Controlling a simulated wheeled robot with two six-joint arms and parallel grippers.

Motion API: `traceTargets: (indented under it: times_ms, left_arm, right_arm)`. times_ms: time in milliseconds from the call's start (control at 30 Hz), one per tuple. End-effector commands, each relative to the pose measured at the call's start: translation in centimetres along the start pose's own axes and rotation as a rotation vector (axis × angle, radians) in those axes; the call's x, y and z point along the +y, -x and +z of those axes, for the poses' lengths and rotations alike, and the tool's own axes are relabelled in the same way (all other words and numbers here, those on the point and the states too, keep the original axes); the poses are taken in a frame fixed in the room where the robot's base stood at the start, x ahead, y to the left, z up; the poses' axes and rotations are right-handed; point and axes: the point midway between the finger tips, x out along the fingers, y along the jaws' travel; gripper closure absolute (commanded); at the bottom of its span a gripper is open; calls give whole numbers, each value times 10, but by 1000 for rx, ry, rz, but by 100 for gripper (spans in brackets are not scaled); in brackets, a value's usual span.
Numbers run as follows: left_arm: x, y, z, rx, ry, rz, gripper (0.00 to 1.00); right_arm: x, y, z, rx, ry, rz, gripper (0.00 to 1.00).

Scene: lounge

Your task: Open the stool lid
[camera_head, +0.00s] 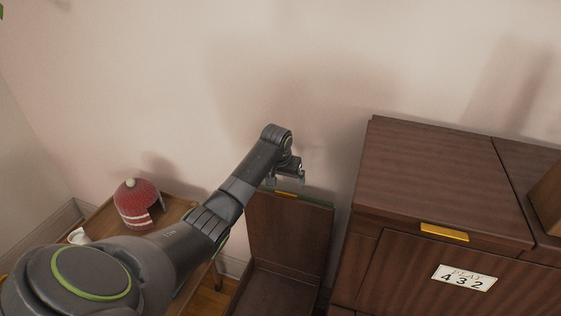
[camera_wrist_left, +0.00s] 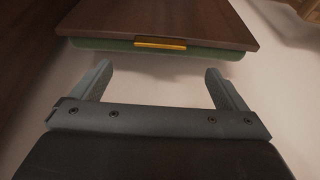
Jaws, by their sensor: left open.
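The stool is a dark brown wooden box (camera_head: 274,290) in the head view, low and right of my left arm. Its lid (camera_head: 290,228) stands upright at the back, near the wall, and the box interior shows below it. My left gripper (camera_head: 284,182) is at the lid's top edge. In the left wrist view, the lid (camera_wrist_left: 160,18) has a green edge and a gold handle (camera_wrist_left: 160,43). The left gripper (camera_wrist_left: 158,82) is open there, its fingers apart and short of the handle, with nothing between them. My right gripper is not in view.
A brown cabinet (camera_head: 440,180) with a gold handle and a "PLAY 432" label stands right of the stool. A small wooden table (camera_head: 175,208) at left holds a red knitted hat (camera_head: 138,203). The pale wall (camera_head: 330,70) is close behind.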

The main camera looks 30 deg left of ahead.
Motion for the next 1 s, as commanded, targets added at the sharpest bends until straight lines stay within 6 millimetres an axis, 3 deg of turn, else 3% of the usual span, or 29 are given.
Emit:
traceTargets:
  times_ms: [300,500,1000]
  left_arm:
    - [0,60,0,5,-1,0,5]
    - [0,88,0,2,0,0,5]
    - [0,97,0,0,0,1,5]
  right_arm:
    - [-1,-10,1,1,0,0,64]
    - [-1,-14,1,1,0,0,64]
    - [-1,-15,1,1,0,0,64]
